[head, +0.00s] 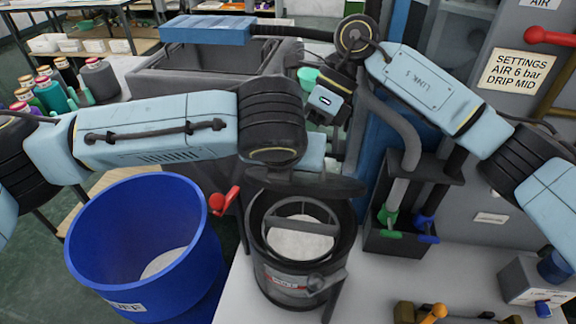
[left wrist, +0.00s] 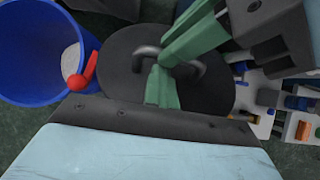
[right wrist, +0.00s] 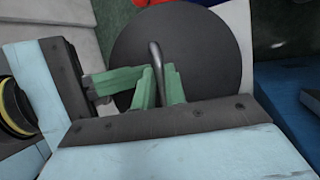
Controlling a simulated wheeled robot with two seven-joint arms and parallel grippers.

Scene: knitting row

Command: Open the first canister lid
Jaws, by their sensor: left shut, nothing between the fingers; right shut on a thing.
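The dark canister (head: 285,275) stands on the pale bench with its mouth uncovered, showing a crossbar and pale contents. Its dark round lid (head: 310,184) is raised above the mouth, seen nearly edge-on. It also shows in the left wrist view (left wrist: 125,65) and in the right wrist view (right wrist: 205,50). My right gripper (right wrist: 158,85) is shut on the lid's bent handle (right wrist: 155,58). My left gripper (left wrist: 160,85) is shut and empty over the lid, close beside the handle and the right fingers. In the head view my left arm hides both fingertips.
A blue bin (head: 95,250) stands left of the canister. A red lever (head: 222,201) lies between them. A dark holder (head: 400,240) with green and blue nozzles is to the right. A grey open tub (head: 160,85) is behind. Bench parts lie front right.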

